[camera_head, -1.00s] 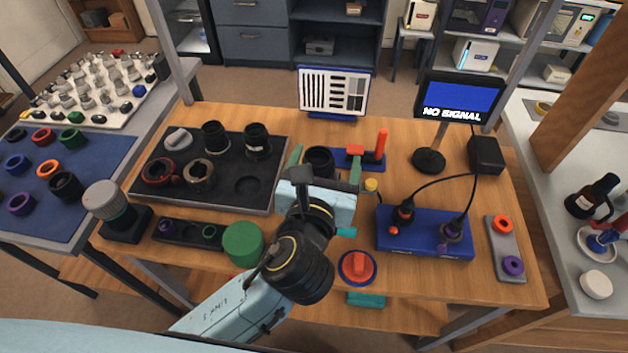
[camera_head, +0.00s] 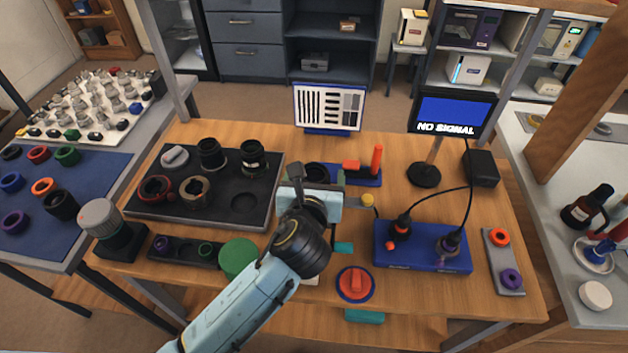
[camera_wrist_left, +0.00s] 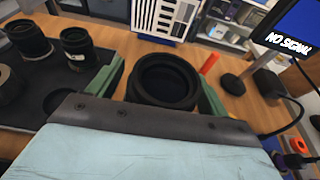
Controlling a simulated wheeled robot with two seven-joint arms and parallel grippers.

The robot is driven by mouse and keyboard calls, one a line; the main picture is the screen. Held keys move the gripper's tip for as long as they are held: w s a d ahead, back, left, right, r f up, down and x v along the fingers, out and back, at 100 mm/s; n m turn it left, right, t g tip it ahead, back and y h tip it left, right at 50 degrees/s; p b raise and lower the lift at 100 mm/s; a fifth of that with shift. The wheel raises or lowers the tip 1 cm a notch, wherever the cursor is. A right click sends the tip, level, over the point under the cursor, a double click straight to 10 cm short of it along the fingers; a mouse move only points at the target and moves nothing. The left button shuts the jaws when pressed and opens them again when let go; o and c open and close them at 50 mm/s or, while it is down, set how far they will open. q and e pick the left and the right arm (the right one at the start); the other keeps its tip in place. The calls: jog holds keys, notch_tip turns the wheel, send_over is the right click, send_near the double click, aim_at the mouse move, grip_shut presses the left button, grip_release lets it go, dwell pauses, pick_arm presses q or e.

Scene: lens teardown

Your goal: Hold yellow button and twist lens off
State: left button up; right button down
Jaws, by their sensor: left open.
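A dark round lens (camera_head: 315,171) stands upright at the middle of the table, partly hidden behind my left gripper (camera_head: 318,182) in the head view. In the left wrist view the lens (camera_wrist_left: 165,80) shows its dark open top between the two green fingers of my open left gripper (camera_wrist_left: 158,88). A gap shows on the left finger's side; I cannot tell whether the right finger touches. My right gripper is out of view.
A blue stand with an orange post (camera_head: 377,159) is right of the lens. A black tray (camera_head: 222,217) with several lens parts lies left. A blue box (camera_head: 423,258) with cables and a red knob (camera_head: 355,282) are nearer the right front. A NO SIGNAL monitor (camera_head: 452,112) stands behind.

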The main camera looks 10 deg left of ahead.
pick_arm(q)
jog(key=shift+c, duration=0.2)
jog(key=c, duration=1.2)
dwell(1.1)
